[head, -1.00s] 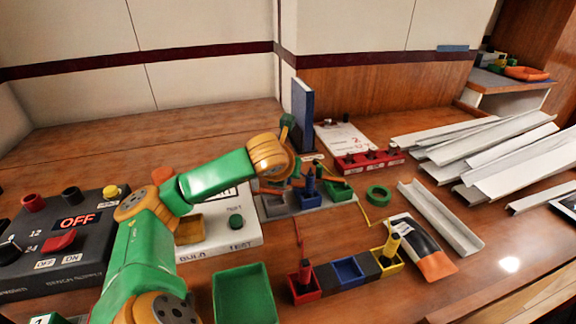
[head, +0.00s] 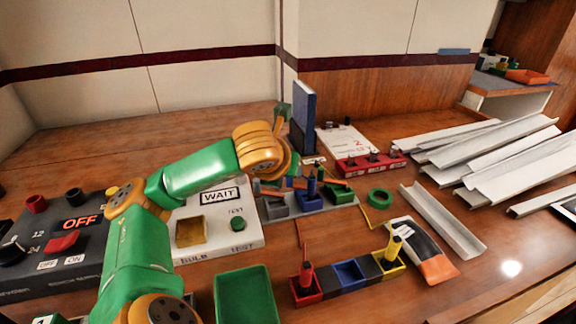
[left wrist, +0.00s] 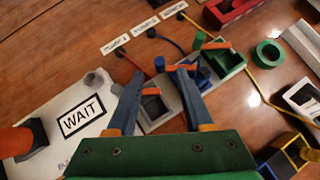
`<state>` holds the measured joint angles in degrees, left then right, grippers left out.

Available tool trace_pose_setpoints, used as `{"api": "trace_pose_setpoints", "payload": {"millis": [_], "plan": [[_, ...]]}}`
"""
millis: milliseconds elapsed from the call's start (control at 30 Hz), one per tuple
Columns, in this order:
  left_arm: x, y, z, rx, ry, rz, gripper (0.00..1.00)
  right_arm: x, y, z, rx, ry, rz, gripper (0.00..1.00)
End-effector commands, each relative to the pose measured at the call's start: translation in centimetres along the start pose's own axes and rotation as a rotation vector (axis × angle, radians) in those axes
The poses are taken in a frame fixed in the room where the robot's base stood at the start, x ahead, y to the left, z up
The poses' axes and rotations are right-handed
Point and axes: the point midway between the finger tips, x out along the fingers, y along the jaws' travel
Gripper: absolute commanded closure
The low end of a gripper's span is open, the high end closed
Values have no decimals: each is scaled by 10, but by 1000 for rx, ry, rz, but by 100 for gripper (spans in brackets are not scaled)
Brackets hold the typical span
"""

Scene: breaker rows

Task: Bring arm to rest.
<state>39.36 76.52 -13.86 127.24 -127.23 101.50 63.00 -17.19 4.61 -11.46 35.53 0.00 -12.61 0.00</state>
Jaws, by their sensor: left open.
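My left arm comes in from the lower left of the head view and reaches over the bench. My left gripper (left wrist: 160,82) is open, its two dark fingers spread in the left wrist view with nothing seen held between them. It is above the back row of grey, blue and green holders (head: 308,204), which also shows beyond and between the fingers in the left wrist view (left wrist: 162,118). In the head view the wrist hides most of the gripper. I cannot tell whether the fingers touch the row. My right gripper is not in view.
The WAIT box (head: 240,235) and black supply box (head: 50,262) stand at left. A green tray (head: 246,298) and a front row of red, blue and yellow holders (head: 348,272) lie nearer. A blue upright panel (head: 303,118) stands close behind the gripper. White channels (head: 500,150) fill the right.

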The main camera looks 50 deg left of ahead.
Motion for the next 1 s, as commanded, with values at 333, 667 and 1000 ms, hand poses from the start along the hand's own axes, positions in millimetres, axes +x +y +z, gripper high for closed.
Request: {"api": "trace_pose_setpoints", "payload": {"millis": [333, 667, 1000], "plan": [[-5, 0, 0, 0, 0, 1, 48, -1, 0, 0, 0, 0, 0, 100], [-60, 0, 54, 0, 0, 1, 48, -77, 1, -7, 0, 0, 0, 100], [-126, 0, 121, 0, 0, 1, 48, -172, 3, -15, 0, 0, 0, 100]]}}
